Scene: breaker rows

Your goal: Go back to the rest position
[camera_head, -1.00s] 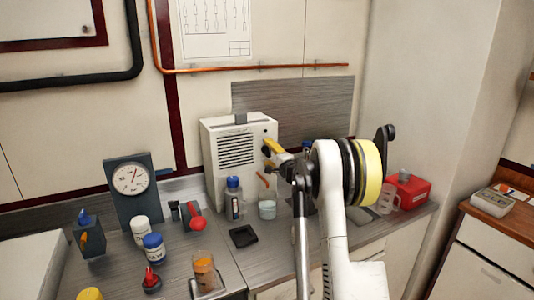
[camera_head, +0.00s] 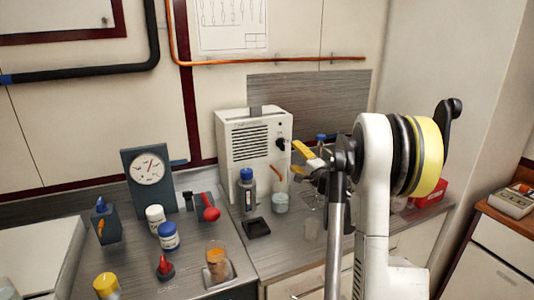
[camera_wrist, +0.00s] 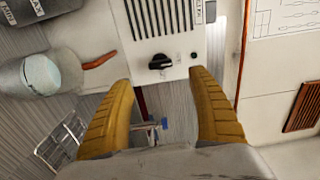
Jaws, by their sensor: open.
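My gripper (camera_wrist: 160,108) shows in the wrist view as two yellow fingers spread wide apart with nothing between them. In the head view my gripper (camera_head: 306,155) is in front of the right side of a white vented box (camera_head: 254,150). The box also shows in the wrist view (camera_wrist: 200,75), with a black knob (camera_wrist: 160,62) on its face beyond the fingertips. The knob shows in the head view too (camera_head: 281,144), just left of the fingers and apart from them.
A bottle (camera_head: 247,190) and a glass jar (camera_head: 280,201) stand in front of the box. A dial gauge (camera_head: 149,178), white jars (camera_head: 168,236) and a red-handled lever (camera_head: 208,208) are to the left. A red container (camera_head: 432,190) is behind my arm.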

